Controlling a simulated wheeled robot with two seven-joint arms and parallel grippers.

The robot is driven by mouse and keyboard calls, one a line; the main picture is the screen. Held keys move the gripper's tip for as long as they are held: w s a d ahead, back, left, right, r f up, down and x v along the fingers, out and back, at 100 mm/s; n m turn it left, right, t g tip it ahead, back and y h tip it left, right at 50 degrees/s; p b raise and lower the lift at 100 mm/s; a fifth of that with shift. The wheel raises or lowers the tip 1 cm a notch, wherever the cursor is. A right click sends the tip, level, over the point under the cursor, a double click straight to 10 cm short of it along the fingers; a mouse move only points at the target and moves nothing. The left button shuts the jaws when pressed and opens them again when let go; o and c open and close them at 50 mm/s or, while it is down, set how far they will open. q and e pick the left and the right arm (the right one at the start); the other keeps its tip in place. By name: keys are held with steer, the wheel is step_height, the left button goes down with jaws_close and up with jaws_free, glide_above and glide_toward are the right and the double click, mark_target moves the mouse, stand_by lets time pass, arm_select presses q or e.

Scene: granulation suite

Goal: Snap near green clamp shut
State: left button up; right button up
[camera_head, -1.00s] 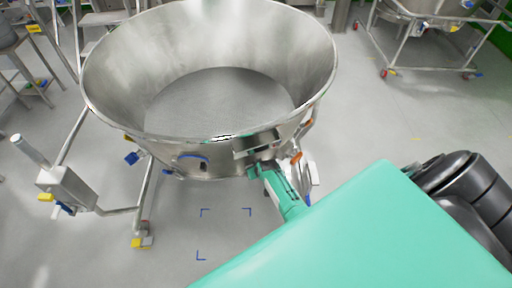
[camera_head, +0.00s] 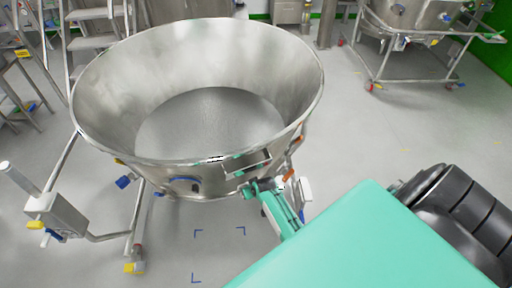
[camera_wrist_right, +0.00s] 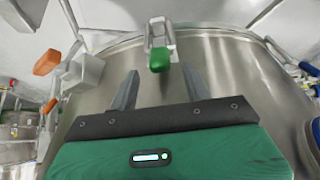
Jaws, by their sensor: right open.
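The green clamp (camera_wrist_right: 160,60) shows in the right wrist view on the outer wall of the steel bowl (camera_wrist_right: 225,65). Its green handle hangs below a bright metal loop (camera_wrist_right: 161,28). My right gripper (camera_wrist_right: 160,69) is open, with one finger on each side of the handle's lower end in the picture. I cannot tell whether either finger touches it. In the head view my right gripper (camera_head: 258,188) is at the bowl's near right wall, just under the rim, and the clamp cannot be made out there. My left gripper is not in view.
An orange-handled fitting (camera_wrist_right: 47,62) is left of the clamp, and a blue handle (camera_head: 185,179) is on the bowl's near wall. A wheeled stand leg with a yellow caster (camera_head: 134,267) is at lower left. Another vessel frame (camera_head: 412,55) stands far right. Floor between is clear.

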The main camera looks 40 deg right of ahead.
steer(key=v, duration=0.7)
steer(key=shift+s+r, duration=0.2)
steer(key=shift+r, duration=0.1)
steer(key=shift+f, duration=0.15)
steer(key=s+a+f+n+g, duration=0.1)
steer(key=s+a+f, duration=0.1)
steer(key=s+f, duration=0.35)
steer(key=s+a+f+g, duration=0.1)
steer(key=s+a+f, duration=0.2)
steer(key=f, duration=0.5)
steer(key=s+a+f+n+g, duration=0.1)
steer(key=s+f, duration=0.5)
steer(key=s, duration=0.6)
steer(key=s+a+f+n+g, duration=0.1)
steer(key=s+f, duration=0.5)
steer(key=s, duration=0.6)
steer(key=s+a+f+n+g+y, duration=0.1)
steer(key=s+f, duration=0.6)
steer(key=s, duration=0.5)
steer(key=shift+a+g, duration=0.4)
steer(key=shift+s, duration=0.1)
steer(key=shift+c, duration=1.4)
